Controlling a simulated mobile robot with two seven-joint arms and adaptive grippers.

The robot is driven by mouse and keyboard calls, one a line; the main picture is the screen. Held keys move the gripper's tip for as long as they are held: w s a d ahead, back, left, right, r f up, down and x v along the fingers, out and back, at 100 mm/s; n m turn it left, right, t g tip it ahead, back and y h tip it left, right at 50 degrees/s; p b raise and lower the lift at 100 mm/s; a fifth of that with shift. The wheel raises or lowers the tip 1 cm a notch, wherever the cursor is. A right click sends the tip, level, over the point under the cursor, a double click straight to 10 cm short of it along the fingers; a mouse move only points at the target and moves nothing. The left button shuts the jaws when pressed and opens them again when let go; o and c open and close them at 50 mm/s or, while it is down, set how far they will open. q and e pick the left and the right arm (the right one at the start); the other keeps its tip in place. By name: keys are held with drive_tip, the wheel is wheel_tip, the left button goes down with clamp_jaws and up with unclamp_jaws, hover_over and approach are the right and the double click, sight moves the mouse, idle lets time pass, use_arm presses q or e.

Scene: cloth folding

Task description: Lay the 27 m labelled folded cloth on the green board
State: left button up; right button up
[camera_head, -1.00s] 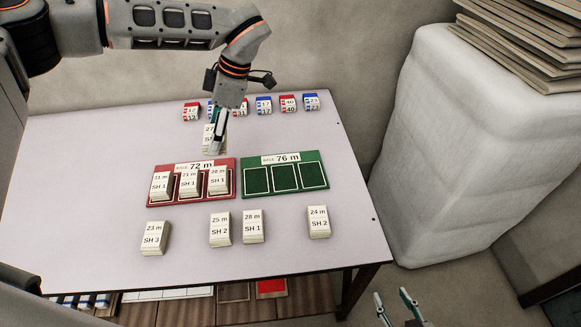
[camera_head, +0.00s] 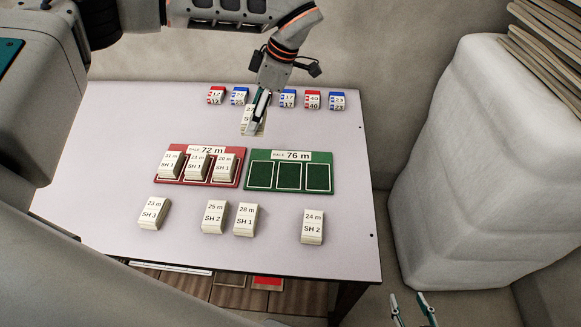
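The folded cloth (camera_head: 247,127) has a label starting "27" and stands behind the boards, partly hidden by my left gripper. My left gripper (camera_head: 256,119) points down with its fingers at this cloth. It appears shut on it, though the finger contact is hard to see; the cloth seems raised a little. The green board (camera_head: 256,158), marked 76 m, lies right of the red board, and its three outlined slots are empty. My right gripper (camera_head: 413,309) is at the bottom edge, away from the table, with its fingers apart and nothing between them.
The red board (camera_head: 192,150), marked 72 m, holds three folded cloths. Loose cloths labelled 23 m (camera_head: 154,213), 25 m (camera_head: 214,217), 28 m (camera_head: 245,219) and 24 m (camera_head: 312,226) lie in front. Several small number blocks (camera_head: 312,100) line the back. The table's right side is clear.

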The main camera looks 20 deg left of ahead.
use_arm(q)
wheel_tip(320, 180, down, 20)
drive_tip(key=shift+r+b, duration=0.1)
drive_tip(key=shift+b, duration=0.3)
idle(0.3)
drive_tip(key=o, duration=1.1)
drive_tip(key=shift+f, duration=0.2)
drive_tip(key=shift+r, duration=0.15)
drive_tip(key=v, duration=1.2)
